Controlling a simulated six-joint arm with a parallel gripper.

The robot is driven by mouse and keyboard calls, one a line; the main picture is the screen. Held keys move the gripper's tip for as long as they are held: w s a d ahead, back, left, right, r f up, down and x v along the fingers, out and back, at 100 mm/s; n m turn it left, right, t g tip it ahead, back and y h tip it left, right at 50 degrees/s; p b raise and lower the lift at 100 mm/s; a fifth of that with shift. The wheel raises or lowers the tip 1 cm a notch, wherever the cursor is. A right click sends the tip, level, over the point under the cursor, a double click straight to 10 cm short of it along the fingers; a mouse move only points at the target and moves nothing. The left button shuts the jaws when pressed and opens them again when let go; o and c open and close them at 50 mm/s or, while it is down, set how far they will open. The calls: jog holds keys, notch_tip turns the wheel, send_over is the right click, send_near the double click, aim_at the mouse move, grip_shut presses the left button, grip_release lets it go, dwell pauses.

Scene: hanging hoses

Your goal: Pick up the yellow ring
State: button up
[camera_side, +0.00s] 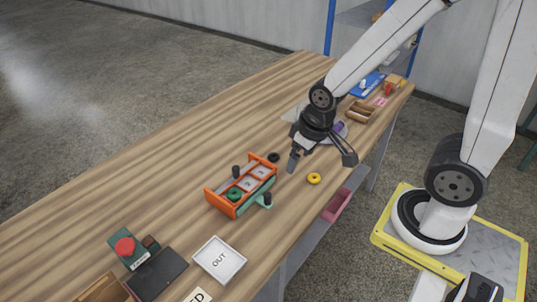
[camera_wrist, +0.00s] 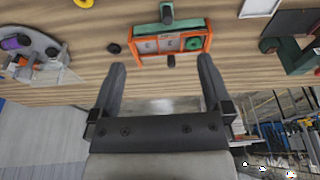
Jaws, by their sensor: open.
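The yellow ring (camera_side: 314,178) lies flat on the wooden table near its right edge in the side view. In the wrist view it shows only partly at the top edge (camera_wrist: 84,3). My gripper (camera_side: 322,158) is open and empty, its two fingers spread wide. In the side view it hangs above the table, and the ring appears just below the gap between the fingers; the exact height is hard to tell. In the wrist view the open fingers (camera_wrist: 162,68) point toward the table, with the ring up and left of them, not between them.
An orange-framed rack (camera_side: 213,200) with a green ring (camera_side: 234,194) stands left of the yellow ring. A black ring (camera_side: 273,157) lies behind the rack. A white OUT tray (camera_side: 219,259) and a red button (camera_side: 124,246) are nearer the camera. The table's left side is clear.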

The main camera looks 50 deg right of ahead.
dwell(0.7)
jog(key=w+d+f+m+t+h, duration=0.1)
jog(key=d+f+m+t, duration=0.1)
jog(key=f, duration=0.3)
jog(key=w+d+f+m+t+h, duration=0.1)
jog(key=d+f+m+t+h, duration=0.1)
jog(key=f, duration=0.4)
jog(key=w+d+f+m+t+h, duration=0.1)
jog(key=d+f+m+t, duration=0.1)
jog(key=f, duration=0.3)
jog(key=shift+d+f, duration=0.4)
jog(key=shift+d, duration=0.35)
jog(key=s+d+h, duration=0.1)
jog(key=s, duration=0.1)
jog(key=s+d+f+t+h, duration=0.1)
jog(key=s, duration=0.1)
jog(key=s+f+m+t+h, duration=0.1)
jog(key=shift+s+d, duration=0.4)
jog(key=shift+s+r+t+h, duration=0.15)
jog(key=shift+s+t+h, duration=0.3)
jog(key=shift+s, duration=0.3)
jog(key=shift+d, duration=0.1)
